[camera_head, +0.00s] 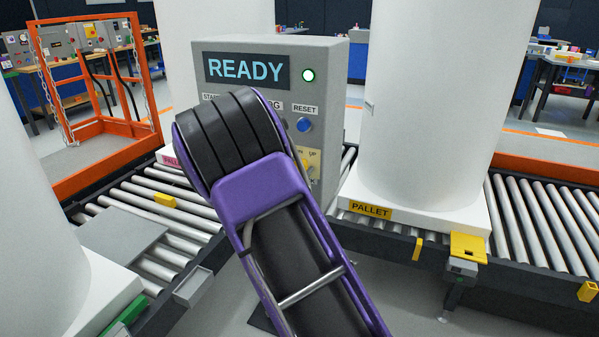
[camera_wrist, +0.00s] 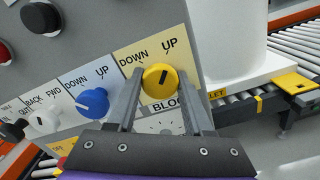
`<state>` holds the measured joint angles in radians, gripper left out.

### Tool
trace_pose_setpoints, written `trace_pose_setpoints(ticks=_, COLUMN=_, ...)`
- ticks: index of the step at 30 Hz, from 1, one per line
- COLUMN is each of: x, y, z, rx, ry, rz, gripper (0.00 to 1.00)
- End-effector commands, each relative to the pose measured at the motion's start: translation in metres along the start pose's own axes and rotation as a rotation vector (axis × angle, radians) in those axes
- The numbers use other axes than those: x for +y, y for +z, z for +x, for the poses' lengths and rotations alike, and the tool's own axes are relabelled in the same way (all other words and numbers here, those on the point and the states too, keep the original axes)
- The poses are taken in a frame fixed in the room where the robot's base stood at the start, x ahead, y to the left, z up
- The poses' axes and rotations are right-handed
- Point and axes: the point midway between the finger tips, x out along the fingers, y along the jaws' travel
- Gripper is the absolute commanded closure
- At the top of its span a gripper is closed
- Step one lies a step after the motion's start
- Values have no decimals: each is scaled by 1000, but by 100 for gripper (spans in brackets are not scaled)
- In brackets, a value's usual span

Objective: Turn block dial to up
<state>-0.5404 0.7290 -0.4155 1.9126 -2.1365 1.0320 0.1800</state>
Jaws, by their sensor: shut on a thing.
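The block dial (camera_wrist: 160,80) is a round yellow knob with a black pointer mark. It sits on a cream label with DOWN at its upper left and UP at its upper right; the word BLOCK below is partly covered. The mark slants up and right, toward the UP side. My gripper (camera_wrist: 161,76) has one finger on each side of the dial and is shut on it. In the head view my purple arm hides the gripper and much of the panel; part of the dial's cream label (camera_head: 313,158) shows beside the arm.
A blue dial (camera_wrist: 92,102) and a white dial (camera_wrist: 43,122) sit left of the block dial. The grey control box (camera_head: 330,80) shows READY (camera_head: 246,69), a lit green lamp (camera_head: 308,75) and a blue reset button (camera_head: 304,124). White tanks and roller conveyors flank it closely.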

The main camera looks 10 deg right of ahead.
Motion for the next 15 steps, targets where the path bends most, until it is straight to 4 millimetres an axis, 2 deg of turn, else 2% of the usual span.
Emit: trace_pose_setpoints(ticks=15, x=-1, y=-2, z=-1, rx=5, ry=-2, rz=55, gripper=100)
